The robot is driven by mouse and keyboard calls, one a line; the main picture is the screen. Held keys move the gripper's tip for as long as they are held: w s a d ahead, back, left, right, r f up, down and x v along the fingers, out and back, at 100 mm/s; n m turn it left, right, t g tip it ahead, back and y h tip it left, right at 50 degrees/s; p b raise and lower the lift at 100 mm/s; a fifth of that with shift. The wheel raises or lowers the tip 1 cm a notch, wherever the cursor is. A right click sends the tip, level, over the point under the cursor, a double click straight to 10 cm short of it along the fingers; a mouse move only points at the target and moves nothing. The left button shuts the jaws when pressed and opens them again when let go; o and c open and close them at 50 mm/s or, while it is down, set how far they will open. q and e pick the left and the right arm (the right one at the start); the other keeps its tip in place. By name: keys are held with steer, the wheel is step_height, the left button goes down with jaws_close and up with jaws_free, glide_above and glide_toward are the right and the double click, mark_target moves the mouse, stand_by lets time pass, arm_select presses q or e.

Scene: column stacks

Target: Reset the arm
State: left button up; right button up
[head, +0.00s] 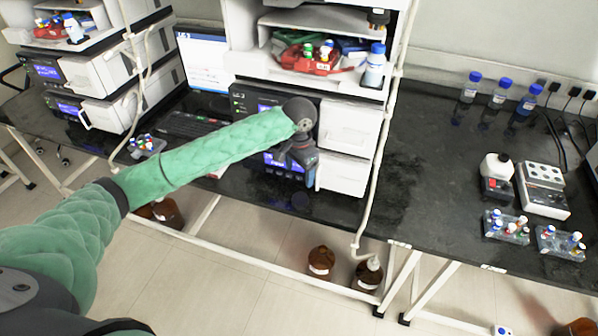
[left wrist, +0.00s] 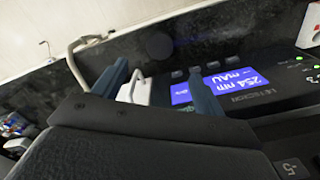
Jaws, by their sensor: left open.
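My left arm, in a green padded sleeve, reaches in from the left in the head view. My left gripper (head: 304,165) is in front of the middle instrument stack (head: 345,130), close to its lower white module. In the left wrist view the two fingers of the left gripper (left wrist: 163,95) stand apart. A white handle-like part (left wrist: 140,92) shows between them, and I cannot tell whether a finger touches it. My right gripper is not in view.
A second instrument stack (head: 110,75) stands at the left. On the right of the black bench (head: 425,180) are blue-capped bottles (head: 498,95), a white device (head: 541,190) and vial racks (head: 507,227). Brown bottles (head: 321,262) stand on the floor below.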

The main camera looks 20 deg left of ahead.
arm_select(q)
steer(key=shift+d, duration=0.1)
stand_by(0.4)
steer(key=s+d+f+t+h, duration=0.1)
steer(key=s+d+f+h, duration=0.1)
steer(key=s+d+f, duration=0.45)
steer(key=s+d+f+t+h, duration=0.1)
steer(key=s+d+f, duration=0.2)
steer(key=s, duration=0.6)
steer(key=s+a+f+n+t+y, duration=0.1)
steer(key=s+a+f+n, duration=0.1)
steer(key=s+a, duration=0.6)
steer(key=s+a+f+n+t+y, duration=0.1)
steer(key=s+a+f+n+y, duration=0.15)
steer(key=s, duration=0.85)
steer(key=s+d+f+g, duration=0.1)
steer(key=s+f, duration=0.1)
steer(key=f, duration=1.5)
steer(key=s+d+f+g+h, duration=0.1)
steer(key=s+d+f, duration=0.1)
steer(key=f, duration=1.5)
steer(key=shift+d+g, duration=0.2)
steer(key=shift+g, duration=0.2)
steer(key=shift+s, duration=0.1)
